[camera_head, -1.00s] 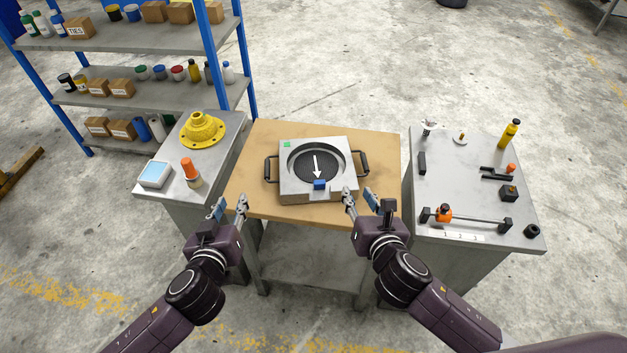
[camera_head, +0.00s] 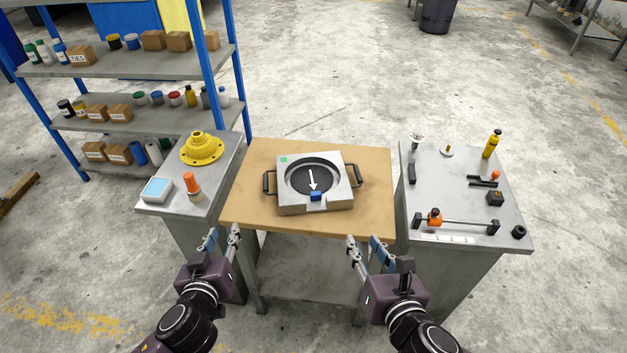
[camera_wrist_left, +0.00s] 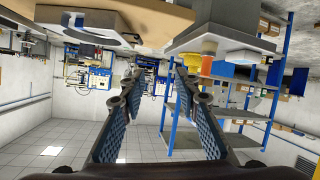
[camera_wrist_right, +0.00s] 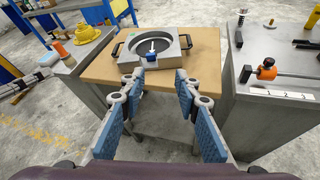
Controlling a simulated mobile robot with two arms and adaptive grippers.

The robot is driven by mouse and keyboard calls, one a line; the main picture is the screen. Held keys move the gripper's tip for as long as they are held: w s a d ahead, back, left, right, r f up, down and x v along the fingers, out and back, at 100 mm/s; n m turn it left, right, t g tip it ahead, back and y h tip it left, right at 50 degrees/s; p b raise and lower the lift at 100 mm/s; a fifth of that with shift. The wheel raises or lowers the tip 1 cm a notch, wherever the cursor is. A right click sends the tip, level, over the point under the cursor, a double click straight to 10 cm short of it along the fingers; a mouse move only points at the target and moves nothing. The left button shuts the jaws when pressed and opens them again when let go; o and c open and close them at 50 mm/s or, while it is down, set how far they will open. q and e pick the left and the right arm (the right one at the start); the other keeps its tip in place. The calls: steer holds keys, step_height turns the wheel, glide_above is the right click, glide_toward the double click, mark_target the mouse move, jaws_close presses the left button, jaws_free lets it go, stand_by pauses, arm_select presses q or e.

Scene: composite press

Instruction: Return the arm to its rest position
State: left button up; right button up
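My left gripper (camera_head: 222,240) is open and empty, in front of the gap between the left grey table and the wooden table. Its spread blue-padded fingers also show in the left wrist view (camera_wrist_left: 157,82). My right gripper (camera_head: 364,244) is open and empty in front of the wooden table's near right edge. Its spread fingers show in the right wrist view (camera_wrist_right: 158,84). Both grippers are apart from everything. The grey press mould (camera_head: 333,197) with two dark side handles, a round dark recess, a white arrow and a blue block (camera_head: 316,196) rests on the wooden table (camera_head: 375,215).
The left grey table (camera_head: 222,160) holds a yellow flanged part (camera_head: 202,150), an orange-capped bottle (camera_head: 192,184) and a light-blue-topped box (camera_head: 157,189). The right grey table (camera_head: 440,190) holds a yellow bottle (camera_head: 492,144) and a bar with an orange clamp (camera_head: 434,217). A blue shelf stands back left.

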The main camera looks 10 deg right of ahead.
steer(key=shift+v, duration=0.9)
